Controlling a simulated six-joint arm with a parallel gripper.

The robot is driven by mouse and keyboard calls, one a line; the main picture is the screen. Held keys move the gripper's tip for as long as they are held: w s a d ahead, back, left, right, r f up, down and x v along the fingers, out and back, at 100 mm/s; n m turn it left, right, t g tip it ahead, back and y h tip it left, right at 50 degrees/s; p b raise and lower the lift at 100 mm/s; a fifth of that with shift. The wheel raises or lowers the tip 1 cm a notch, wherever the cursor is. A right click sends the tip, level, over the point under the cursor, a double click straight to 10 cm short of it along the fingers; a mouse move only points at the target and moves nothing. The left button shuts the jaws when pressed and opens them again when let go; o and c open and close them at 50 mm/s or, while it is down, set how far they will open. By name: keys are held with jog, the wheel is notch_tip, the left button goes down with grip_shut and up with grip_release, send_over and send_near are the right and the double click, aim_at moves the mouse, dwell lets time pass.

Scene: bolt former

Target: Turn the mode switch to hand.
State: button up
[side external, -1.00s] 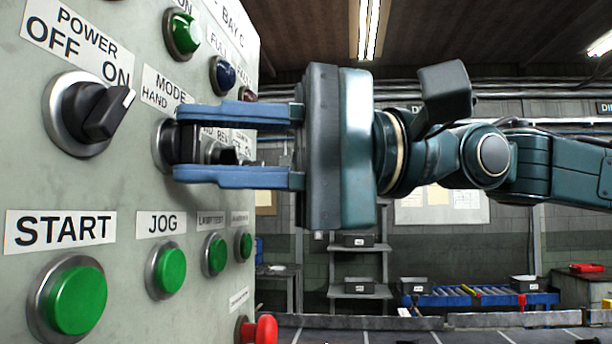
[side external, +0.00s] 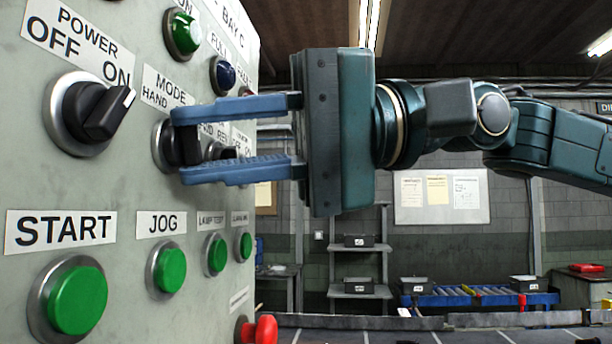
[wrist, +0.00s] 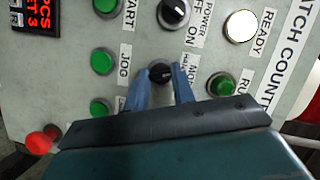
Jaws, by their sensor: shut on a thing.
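The mode switch (side external: 170,146) is a black rotary knob in a metal ring, under the MODE label (side external: 166,90) with HAND at its left. It also shows in the wrist view (wrist: 160,72). My gripper (side external: 180,146) has its two blue fingers above and below the knob in the side view and is shut on it. In the wrist view, the fingertips (wrist: 160,80) stand on either side of the knob. The fingers hide part of the label and the knob, so I cannot tell its exact pointer direction.
The power switch (side external: 94,112) is left of the mode switch, its pointer toward ON. Green START (side external: 77,298) and JOG (side external: 170,271) buttons sit below. A red mushroom button (side external: 262,330) juts out at lower right. Green (side external: 184,34) and blue (side external: 224,75) lamps are above.

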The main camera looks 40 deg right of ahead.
jog(key=shift+n, duration=0.6)
jog(key=shift+r, duration=0.1)
jog(key=o, duration=1)
jog(key=shift+d+h, duration=0.1)
jog(key=shift+h, duration=0.2)
jog(key=v, duration=1.3)
jog(key=shift+s+d, duration=0.2)
